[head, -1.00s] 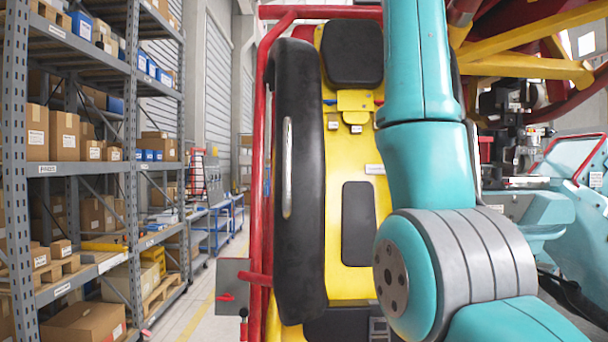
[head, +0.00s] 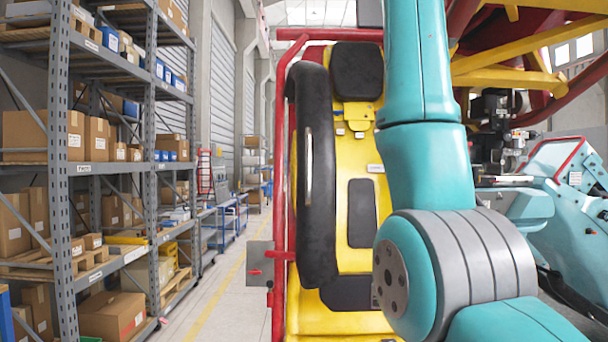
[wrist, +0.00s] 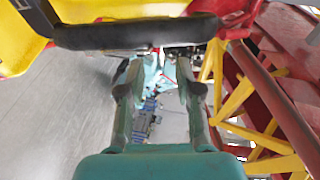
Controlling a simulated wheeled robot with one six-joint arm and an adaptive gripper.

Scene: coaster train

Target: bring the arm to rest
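My teal arm (head: 420,140) stands bent on the right side of the head view, in front of the coaster seat. My gripper (wrist: 157,62) shows only in the wrist view. Its two fingers are apart, and I see no object held between them. A black padded restraint (wrist: 140,32) crosses the top of that view close beyond the fingertips; I cannot tell whether they touch it. In the head view the black restraint (head: 317,180) is in front of the yellow seat (head: 361,265). My arm hides the seat's right side.
Grey shelving (head: 62,180) with cardboard boxes stands on the left. A clear aisle (head: 225,285) runs between it and the car's red frame (head: 278,190). A grey plate (head: 258,264) juts into the aisle. Yellow beams (head: 510,65) and teal machinery (head: 575,200) are on the right.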

